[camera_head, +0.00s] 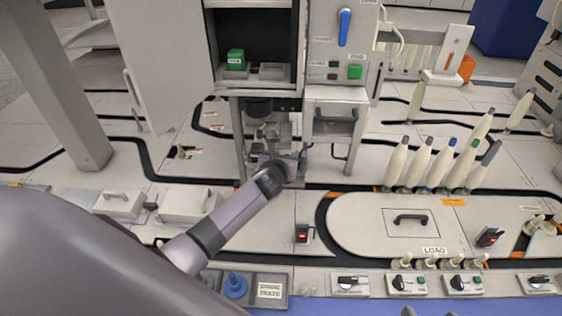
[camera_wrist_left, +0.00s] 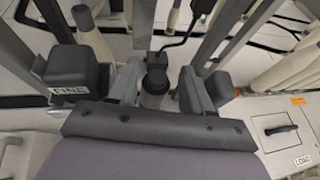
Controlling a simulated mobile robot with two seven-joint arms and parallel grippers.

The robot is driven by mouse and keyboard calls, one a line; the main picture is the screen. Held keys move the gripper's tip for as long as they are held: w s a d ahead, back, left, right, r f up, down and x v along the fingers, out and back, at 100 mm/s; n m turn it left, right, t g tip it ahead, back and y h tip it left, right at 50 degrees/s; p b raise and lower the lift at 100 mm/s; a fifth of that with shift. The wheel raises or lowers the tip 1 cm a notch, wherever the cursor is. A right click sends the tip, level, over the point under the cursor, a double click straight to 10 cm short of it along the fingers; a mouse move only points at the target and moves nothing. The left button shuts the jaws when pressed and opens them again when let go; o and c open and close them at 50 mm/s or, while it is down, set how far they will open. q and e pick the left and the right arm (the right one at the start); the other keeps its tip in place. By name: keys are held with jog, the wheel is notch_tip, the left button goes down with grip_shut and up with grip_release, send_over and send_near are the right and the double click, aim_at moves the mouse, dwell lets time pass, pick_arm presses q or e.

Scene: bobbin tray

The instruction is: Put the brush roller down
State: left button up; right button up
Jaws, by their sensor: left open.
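My left gripper (camera_head: 272,140) reaches in under the machine cabinet, in the space between its legs. In the left wrist view its jaws (camera_wrist_left: 157,88) stand open. Between them is an upright grey cylinder with a black top (camera_wrist_left: 155,80), which may be the brush roller; I cannot tell for sure. The jaws show on both sides of it, and whether either one touches it is unclear. In the head view my own wrist and the cabinet hide most of this spot.
The cabinet holds a green box (camera_head: 236,58) on its shelf, and its door (camera_head: 160,70) hangs open to the left. Several pale bobbins (camera_head: 420,163) stand at right beside the LOAD plate (camera_head: 400,240). A grey tray (camera_head: 270,290) with a blue spindle (camera_head: 235,286) lies in front.

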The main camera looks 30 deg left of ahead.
pick_arm(q)
jog(key=p+v, duration=0.5)
jog(key=v, duration=0.7)
pick_arm(e)
jog(key=d, duration=0.1)
jog(key=s+d+h, duration=0.1)
jog(key=d+h, duration=0.1)
jog(key=d, duration=0.1)
jog(key=shift+s+d, duration=0.1)
jog(key=shift+s, duration=0.3)
pick_arm(q)
jog(key=shift+d+r, duration=0.1)
